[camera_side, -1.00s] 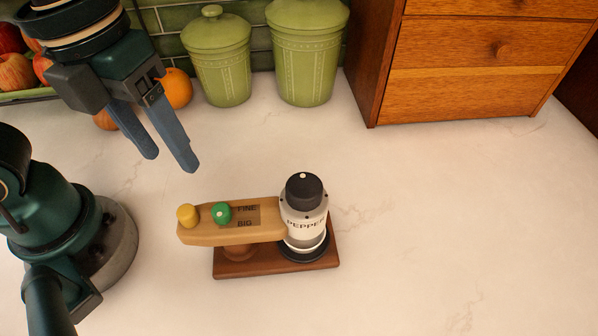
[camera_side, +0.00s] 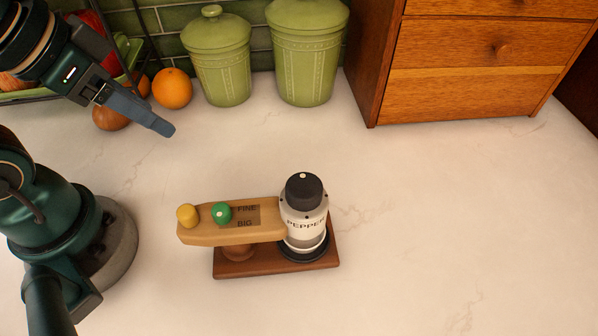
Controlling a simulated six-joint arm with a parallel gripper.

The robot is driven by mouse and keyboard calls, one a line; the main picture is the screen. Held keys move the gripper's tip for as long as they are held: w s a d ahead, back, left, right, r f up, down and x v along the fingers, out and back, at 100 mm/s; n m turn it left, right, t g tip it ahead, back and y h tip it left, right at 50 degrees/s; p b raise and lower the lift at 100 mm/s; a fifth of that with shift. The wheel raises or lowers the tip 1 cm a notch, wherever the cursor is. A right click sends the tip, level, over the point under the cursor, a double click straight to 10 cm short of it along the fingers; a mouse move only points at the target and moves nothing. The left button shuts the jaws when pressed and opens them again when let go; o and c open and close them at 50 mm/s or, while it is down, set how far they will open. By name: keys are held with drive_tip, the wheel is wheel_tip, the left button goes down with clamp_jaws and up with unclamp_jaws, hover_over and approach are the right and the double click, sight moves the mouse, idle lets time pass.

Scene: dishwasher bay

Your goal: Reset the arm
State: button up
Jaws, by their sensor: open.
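My gripper (camera_side: 166,129) is at the upper left in the side view, raised above the counter. Its fingers point down and to the right, and one finger largely hides the other from this angle. It is open, with nothing seen in it. It is apart from the pepper mill (camera_side: 304,214), which stands upright at the right end of a dark wooden base (camera_side: 277,269). A light wooden arm (camera_side: 205,235) on the same base carries a yellow knob (camera_side: 187,215), a green knob (camera_side: 222,213) and a label reading FINE and BIG.
Two green lidded canisters (camera_side: 220,75) stand at the back against green tiles. A wooden drawer cabinet (camera_side: 470,95) is at the back right. An orange (camera_side: 172,88), an onion (camera_side: 110,117) and a fruit rack lie near my gripper. The counter's (camera_side: 450,220) right side is clear.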

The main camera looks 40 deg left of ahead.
drive_tip(key=shift+n, duration=0.5)
drive_tip(key=shift+o, duration=0.4)
idle(0.7)
